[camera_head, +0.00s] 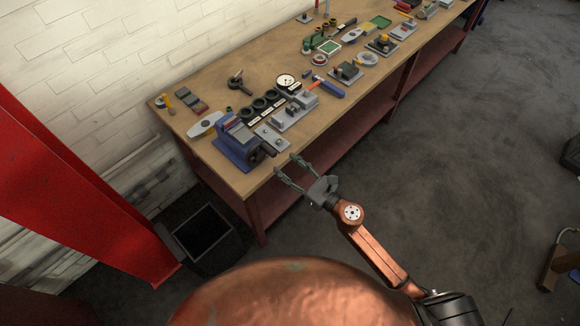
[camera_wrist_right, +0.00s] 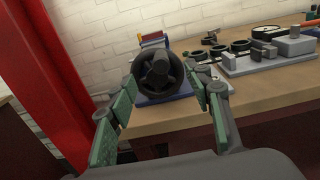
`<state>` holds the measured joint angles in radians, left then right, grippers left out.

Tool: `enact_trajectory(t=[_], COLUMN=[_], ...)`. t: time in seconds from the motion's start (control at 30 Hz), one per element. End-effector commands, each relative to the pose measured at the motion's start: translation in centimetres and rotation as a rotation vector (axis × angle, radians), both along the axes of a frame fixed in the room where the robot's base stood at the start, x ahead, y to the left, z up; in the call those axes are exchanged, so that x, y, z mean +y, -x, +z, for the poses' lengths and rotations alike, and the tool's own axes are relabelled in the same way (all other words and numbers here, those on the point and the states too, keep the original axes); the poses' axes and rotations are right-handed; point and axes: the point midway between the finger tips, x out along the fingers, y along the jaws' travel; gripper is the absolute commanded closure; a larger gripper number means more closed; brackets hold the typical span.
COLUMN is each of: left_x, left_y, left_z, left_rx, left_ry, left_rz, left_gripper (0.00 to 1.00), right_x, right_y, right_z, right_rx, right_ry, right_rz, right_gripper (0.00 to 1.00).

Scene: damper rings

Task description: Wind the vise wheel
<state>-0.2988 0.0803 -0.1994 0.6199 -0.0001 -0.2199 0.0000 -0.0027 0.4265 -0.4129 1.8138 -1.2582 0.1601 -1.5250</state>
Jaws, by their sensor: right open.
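A blue vise (camera_head: 236,148) stands at the near left corner of the workbench. Its dark spoked wheel (camera_wrist_right: 160,76) faces my right wrist camera, and in the head view the wheel (camera_head: 267,150) shows small at the vise's front. My right gripper (camera_head: 286,167) is open just in front of the bench edge, apart from the vise. In the right wrist view its two green-padded fingers (camera_wrist_right: 165,92) appear on either side of the wheel, with the wheel seen between and beyond them. Whether they touch it is not clear, but a gap shows in the head view. My left gripper is not in view.
A red post (camera_head: 70,180) rises at the left. A black bin (camera_head: 203,235) stands on the floor.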

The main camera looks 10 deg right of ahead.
Motion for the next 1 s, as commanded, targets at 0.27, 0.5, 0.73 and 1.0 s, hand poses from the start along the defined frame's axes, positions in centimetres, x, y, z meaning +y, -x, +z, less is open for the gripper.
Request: enact_trajectory(t=[0.27,0.5,0.73,1.0], left_x=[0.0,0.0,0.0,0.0], left_y=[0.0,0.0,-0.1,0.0], left_z=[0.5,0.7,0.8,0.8], left_rx=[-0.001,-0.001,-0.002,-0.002], left_ry=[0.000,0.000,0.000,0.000], left_rz=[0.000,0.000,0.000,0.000], left_gripper=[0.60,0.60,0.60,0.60], right_x=[1.7,3.3,4.8,5.1], right_y=[-2.3,-4.5,-6.7,-7.2], right_z=[0.1,0.0,0.0,-0.1], right_rx=[0.002,0.004,0.004,0.005], right_ry=[-0.005,-0.006,-0.006,-0.005], right_rz=[0.000,-0.001,-0.001,-0.002], right_gripper=[0.54,0.54,0.54,0.67])
